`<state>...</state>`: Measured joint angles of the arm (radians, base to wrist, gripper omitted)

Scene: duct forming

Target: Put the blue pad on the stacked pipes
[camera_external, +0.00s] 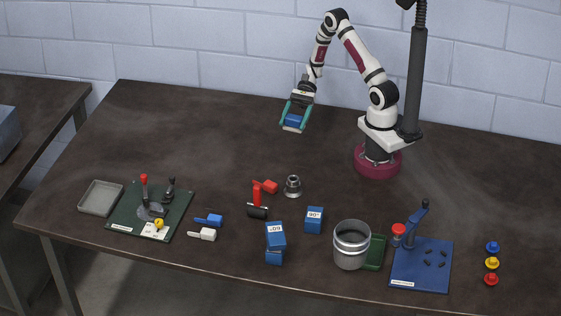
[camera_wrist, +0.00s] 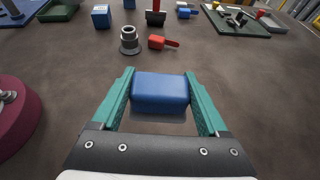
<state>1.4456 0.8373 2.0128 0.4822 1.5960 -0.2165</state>
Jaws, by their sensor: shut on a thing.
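My gripper (camera_external: 296,118) is raised above the back of the table, left of my base. Its teal fingers are shut on a blue block-shaped pad (camera_wrist: 160,90), which sits level between them in the wrist view. The pad also shows in the external view (camera_external: 293,120). A wide silver pipe (camera_external: 351,249) with ridged bands near its top stands upright at the front of the table; it looks like stacked sections, open at the top. The gripper is well apart from it, farther back and to the left.
Two blue blocks labelled with angles (camera_external: 314,220) (camera_external: 275,240) stand left of the pipe. A blue board with a lever (camera_external: 420,270) is right of the pipe. The back left table is clear.

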